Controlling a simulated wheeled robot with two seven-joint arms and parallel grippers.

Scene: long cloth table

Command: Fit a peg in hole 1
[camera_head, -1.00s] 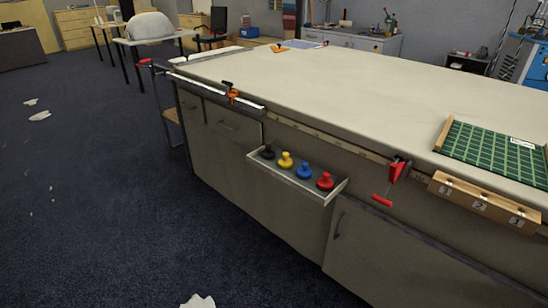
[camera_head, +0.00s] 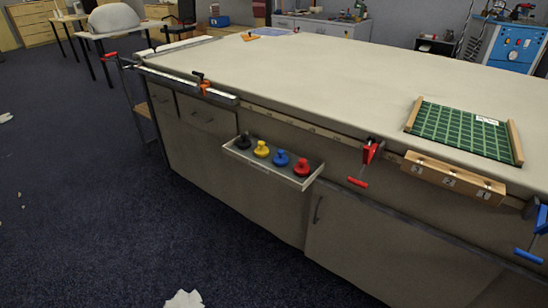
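Several knobbed pegs stand in a row on a small tray (camera_head: 232,151) fixed to the front of the long table. From left to right they are a black peg (camera_head: 243,141), a yellow peg (camera_head: 261,149), a blue peg (camera_head: 280,158) and a red peg (camera_head: 301,167). A wooden block (camera_head: 470,187) with number labels is mounted along the table's front edge at the right. Its labels are small and hard to read, and its holes are not clearly visible. Neither of my grippers shows in the head view.
A red clamp (camera_head: 368,157) and a blue clamp (camera_head: 538,228) are on the table's front edge, on either side of the block. A green gridded board (camera_head: 462,131) lies on the table (camera_head: 310,85). A rail with an orange clamp (camera_head: 203,87) is at left. The floor in front is mostly clear.

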